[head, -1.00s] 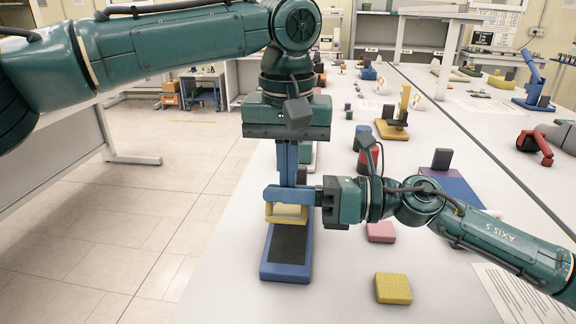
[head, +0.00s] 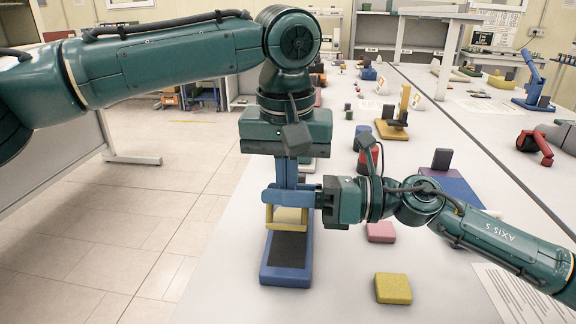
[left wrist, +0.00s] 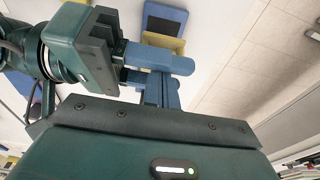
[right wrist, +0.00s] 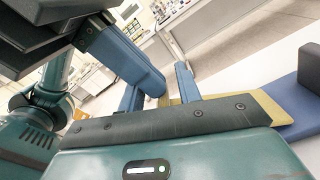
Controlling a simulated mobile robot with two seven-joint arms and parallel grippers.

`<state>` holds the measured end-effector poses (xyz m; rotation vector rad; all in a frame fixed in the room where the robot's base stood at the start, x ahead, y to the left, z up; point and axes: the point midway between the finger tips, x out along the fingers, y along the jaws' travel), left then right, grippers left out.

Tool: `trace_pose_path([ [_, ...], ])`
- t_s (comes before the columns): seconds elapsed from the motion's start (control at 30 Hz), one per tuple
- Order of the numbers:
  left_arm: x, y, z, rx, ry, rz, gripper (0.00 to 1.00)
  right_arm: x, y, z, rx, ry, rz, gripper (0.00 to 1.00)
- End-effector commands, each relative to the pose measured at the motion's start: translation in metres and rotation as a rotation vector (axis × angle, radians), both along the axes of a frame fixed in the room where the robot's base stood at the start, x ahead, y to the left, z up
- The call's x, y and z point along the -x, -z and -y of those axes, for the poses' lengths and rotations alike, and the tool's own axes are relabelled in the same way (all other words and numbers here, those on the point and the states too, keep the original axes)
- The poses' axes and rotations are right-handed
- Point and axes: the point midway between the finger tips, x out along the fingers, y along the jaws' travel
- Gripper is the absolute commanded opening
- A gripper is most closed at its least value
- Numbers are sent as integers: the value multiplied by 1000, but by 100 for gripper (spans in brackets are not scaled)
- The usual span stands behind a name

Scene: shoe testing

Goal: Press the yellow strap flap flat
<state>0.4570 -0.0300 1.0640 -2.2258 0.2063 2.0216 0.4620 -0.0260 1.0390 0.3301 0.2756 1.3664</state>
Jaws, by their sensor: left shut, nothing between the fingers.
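The blue base with a black top (head: 288,262) lies near the table's left edge. A yellow flap (head: 290,216) stands at its far end, partly hidden behind blue fingers; the left wrist view also shows yellow (left wrist: 163,36). My left gripper (head: 288,182) points down from above, its fingers together and empty, its tips hidden at the right gripper's fingers. My right gripper (head: 292,196) reaches in from the right, its fingers lying across just above the flap. In the right wrist view its fingers (right wrist: 160,92) stand apart with yellow behind them; whether they clamp anything is unclear.
A yellow block (head: 393,289) and a pink block (head: 380,232) lie to the right of the base. The table's left edge runs close beside the base.

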Motion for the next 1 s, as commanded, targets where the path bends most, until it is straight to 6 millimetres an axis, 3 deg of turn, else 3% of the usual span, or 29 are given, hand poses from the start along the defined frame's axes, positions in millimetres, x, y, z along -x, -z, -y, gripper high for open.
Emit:
trace_pose_path([
  [0.23, 1, 2, 0, -3, 1, -6, 0, -1, -4, 13, -7, 12, 3, 33],
  [0.7, -1, -1, -1, 1, -2, 1, 0, 18, 0, 102, 1, 6, -2, 33],
  [1.0, -1, -1, 0, 4, -3, 2, 0, 17, -3, 128, -35, 16, -96, 33],
])
